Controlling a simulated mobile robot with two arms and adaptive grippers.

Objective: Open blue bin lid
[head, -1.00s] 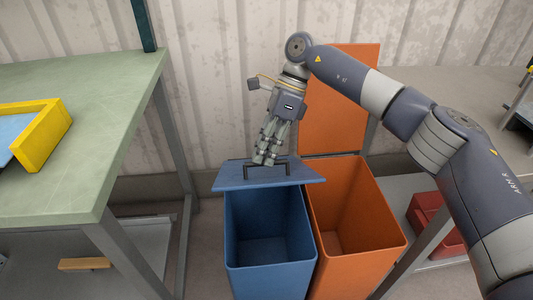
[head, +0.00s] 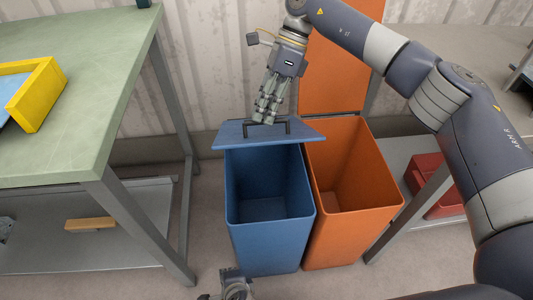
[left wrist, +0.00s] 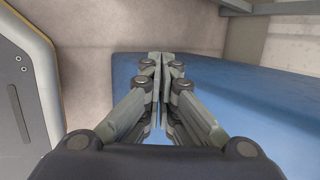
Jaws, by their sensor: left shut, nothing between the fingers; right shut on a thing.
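The blue bin (head: 268,245) stands on the floor with its mouth uncovered, and its inside looks empty. Its blue lid (head: 232,135) is swung up at the back edge, leaning over toward the wall, with a dark handle (head: 285,127) on it. My right gripper (head: 264,120) is shut on the lid handle, pointing down from above. My left gripper (left wrist: 166,60) is shut and empty in the left wrist view, in front of a blue surface, probably the bin. A grey part of my left arm shows at the bottom of the head view.
An orange bin (head: 350,225) stands against the blue bin's right side, its orange lid (head: 335,75) upright behind it. A green-topped table (head: 90,110) with a yellow-edged tray (head: 42,95) is at left. A red box (head: 435,190) sits on a shelf at right.

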